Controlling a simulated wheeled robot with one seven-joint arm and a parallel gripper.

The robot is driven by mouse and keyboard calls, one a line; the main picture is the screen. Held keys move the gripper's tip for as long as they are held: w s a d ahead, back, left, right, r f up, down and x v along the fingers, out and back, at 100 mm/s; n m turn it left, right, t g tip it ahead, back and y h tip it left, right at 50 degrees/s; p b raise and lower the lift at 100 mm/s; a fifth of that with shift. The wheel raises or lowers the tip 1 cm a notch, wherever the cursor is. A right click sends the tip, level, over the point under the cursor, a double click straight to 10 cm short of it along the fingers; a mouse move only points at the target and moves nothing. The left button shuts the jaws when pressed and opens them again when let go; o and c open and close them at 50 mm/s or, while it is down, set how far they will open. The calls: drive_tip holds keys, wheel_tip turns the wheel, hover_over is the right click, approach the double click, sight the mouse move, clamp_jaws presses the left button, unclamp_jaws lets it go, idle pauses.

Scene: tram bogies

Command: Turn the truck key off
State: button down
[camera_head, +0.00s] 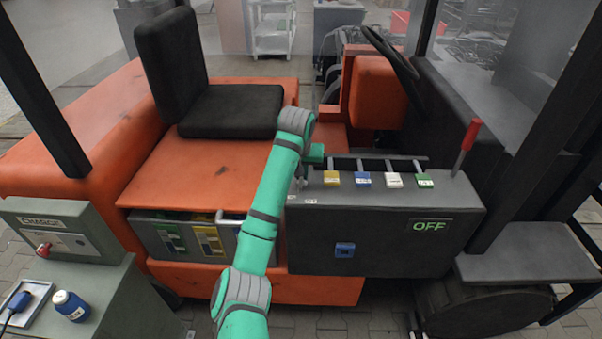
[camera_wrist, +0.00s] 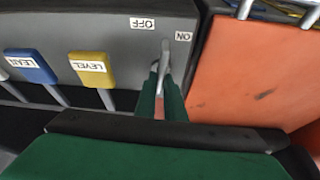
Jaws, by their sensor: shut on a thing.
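The truck key is a small silver piece (camera_wrist: 165,52) on the grey console (camera_head: 375,245), at its left end in the head view. In the wrist view the console is upside down, with an OFF label (camera_wrist: 142,23) left of the key and an ON label (camera_wrist: 183,36) right of it. My gripper (camera_wrist: 161,80) is shut on the key, its green fingers on either side. A display (camera_head: 429,226) on the console front reads OFF in green letters.
Yellow (camera_head: 331,178), blue (camera_head: 362,180), white (camera_head: 394,181) and green (camera_head: 425,180) lever knobs stand along the console top, right of the key. A red-handled lever (camera_head: 469,135) rises at its right end. The black seat (camera_head: 233,110) is behind my arm.

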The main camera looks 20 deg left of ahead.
sight(301, 183)
drive_tip(key=shift+n+y, duration=0.3)
drive_tip(key=shift+n, duration=0.3)
drive_tip(key=c, duration=1.8)
unclamp_jaws()
drive_tip(key=shift+c, duration=0.2)
drive_tip(key=v, duration=1)
drive_tip(key=shift+r, duration=0.4)
drive_tip(key=shift+d, duration=0.1)
